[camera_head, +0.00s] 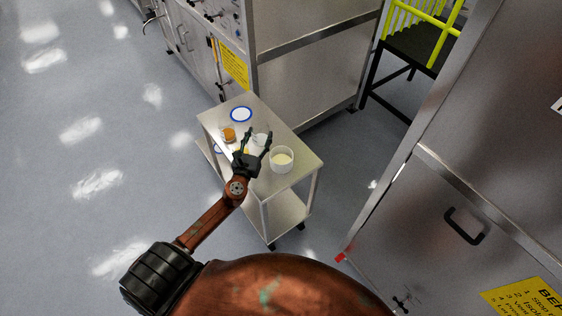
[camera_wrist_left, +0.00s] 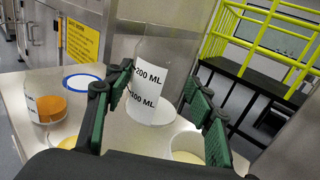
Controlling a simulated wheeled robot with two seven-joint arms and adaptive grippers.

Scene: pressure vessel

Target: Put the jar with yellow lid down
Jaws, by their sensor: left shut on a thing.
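My left gripper (camera_head: 256,146) is over the trolley, with its fingers around a clear jar (camera_head: 260,139). In the left wrist view, the gripper (camera_wrist_left: 158,102) is shut on this jar (camera_wrist_left: 148,78), which has a white label reading 200 ML and 100 ML. No yellow lid shows on the held jar. I cannot tell whether its base touches the trolley top. A jar with orange contents (camera_head: 229,134) stands to its left; it also shows in the wrist view (camera_wrist_left: 52,108). A yellow item (camera_wrist_left: 68,143) is partly hidden by the gripper. My right gripper is out of view.
The steel trolley (camera_head: 300,172) also carries a white bowl with pale yellow contents (camera_head: 281,160) at right and a blue-rimmed white disc (camera_head: 241,114) at the back. A steel cabinet (camera_head: 310,80) stands behind, and a steel door (camera_head: 440,200) at right. Floor at left is clear.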

